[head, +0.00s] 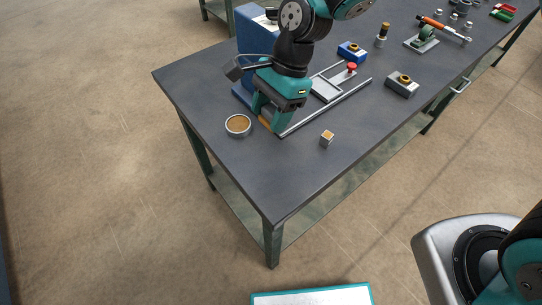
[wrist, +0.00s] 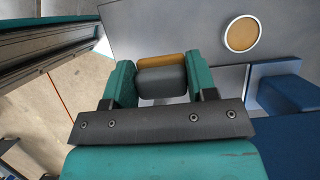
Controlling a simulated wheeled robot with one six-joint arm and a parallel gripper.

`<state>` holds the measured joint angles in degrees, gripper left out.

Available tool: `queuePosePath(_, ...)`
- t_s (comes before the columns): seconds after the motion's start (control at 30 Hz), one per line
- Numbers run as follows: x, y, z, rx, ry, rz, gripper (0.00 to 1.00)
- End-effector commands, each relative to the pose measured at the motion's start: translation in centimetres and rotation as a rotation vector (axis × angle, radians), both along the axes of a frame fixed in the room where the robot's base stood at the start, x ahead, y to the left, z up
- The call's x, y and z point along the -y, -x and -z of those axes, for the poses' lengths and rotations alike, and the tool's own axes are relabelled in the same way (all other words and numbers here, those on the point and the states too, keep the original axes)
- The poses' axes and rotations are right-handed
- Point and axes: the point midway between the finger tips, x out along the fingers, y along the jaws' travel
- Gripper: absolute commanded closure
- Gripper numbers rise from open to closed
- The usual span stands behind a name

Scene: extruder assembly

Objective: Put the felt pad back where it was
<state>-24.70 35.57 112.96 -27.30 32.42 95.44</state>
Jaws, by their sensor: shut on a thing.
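My gripper (head: 274,118) is low over the near left part of the table, just left of the end of the metal rails. In the wrist view its teal fingers (wrist: 160,88) are shut on a grey, rounded block-like thing with a mustard strip along its far side, which looks like the felt pad (wrist: 160,61). In the head view only a mustard bit of the pad (head: 265,122) shows between the fingers. I cannot tell whether it touches the table. A round metal dish with a tan inside (head: 238,124) stands left of my gripper; it also shows in the wrist view (wrist: 242,34).
A small block with a tan top (head: 327,139) stands right of the rails (head: 330,108). A blue box (head: 256,36) stands behind my arm. A grey block with a brass fitting (head: 403,86) and a blue block (head: 352,51) are farther right. The table's front (head: 270,185) is clear.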

Motion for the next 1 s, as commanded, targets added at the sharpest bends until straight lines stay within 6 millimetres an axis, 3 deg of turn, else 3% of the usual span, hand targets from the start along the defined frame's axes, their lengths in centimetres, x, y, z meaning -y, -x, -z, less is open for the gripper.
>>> queuePosePath(0.2, 0.1, 0.1, 6.3, -0.005, 0.002, -0.001, 0.67)
queuePosePath(0.4, 0.1, 0.0, 10.3, -0.001, 0.002, -0.002, 0.67)
queuePosePath(0.8, 0.1, 0.0, 14.8, -0.001, 0.001, -0.003, 0.67)
queuePosePath(1.0, 0.0, 0.0, 15.2, 0.002, 0.0, -0.002, 0.67)
